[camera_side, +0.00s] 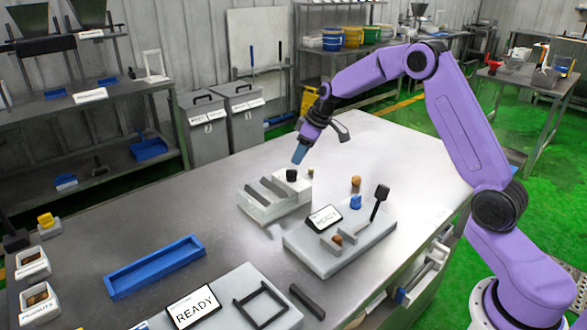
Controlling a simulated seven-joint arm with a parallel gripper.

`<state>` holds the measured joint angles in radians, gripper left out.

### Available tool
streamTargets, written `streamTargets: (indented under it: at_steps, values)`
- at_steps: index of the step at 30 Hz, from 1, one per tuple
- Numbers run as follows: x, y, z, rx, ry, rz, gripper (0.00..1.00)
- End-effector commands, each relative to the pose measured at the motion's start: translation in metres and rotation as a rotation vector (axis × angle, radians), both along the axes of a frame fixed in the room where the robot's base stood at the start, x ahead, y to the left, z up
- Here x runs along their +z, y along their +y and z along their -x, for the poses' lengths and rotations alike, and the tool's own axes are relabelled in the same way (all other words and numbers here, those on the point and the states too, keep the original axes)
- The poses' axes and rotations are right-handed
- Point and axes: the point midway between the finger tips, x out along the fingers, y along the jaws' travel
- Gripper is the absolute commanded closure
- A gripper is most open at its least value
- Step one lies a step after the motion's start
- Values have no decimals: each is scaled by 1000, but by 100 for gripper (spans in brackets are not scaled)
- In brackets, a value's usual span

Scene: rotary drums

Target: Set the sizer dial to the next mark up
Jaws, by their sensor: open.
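A pale block with sloping grey bars (258,208) stands on the metal table. A small black knob (291,175) sits at its back right corner and looks like the sizer dial. Its marks and pointer are too small to read. My gripper (299,154) has blue fingertips that point down, just above and slightly right of the knob. A small gap seems to show between fingertips and knob. The gripper is open, though its fingers overlap from this side, and nothing shows between them.
A blue tray (155,267) lies front left. The table's back right is clear.

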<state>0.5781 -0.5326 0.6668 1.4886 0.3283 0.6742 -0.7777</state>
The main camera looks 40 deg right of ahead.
Motion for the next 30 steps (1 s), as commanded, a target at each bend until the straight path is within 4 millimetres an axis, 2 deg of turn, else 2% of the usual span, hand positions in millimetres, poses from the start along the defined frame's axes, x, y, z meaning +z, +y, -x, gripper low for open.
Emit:
streamTargets:
  at_steps: [3,10,16,24,26,27,28,30]
  values:
    - [-22,4,-7,2,3,0,60]
    - [-49,10,-17,2,1,1,60]
    - [-58,12,-21,1,0,0,60]
    - [-58,12,-21,1,0,0,60]
    - [-58,12,-21,1,0,0,79]
    - [-58,12,-21,1,0,0,92]
    - [-58,12,-21,1,0,0,100]
    - [-58,12,-21,1,0,0,100]
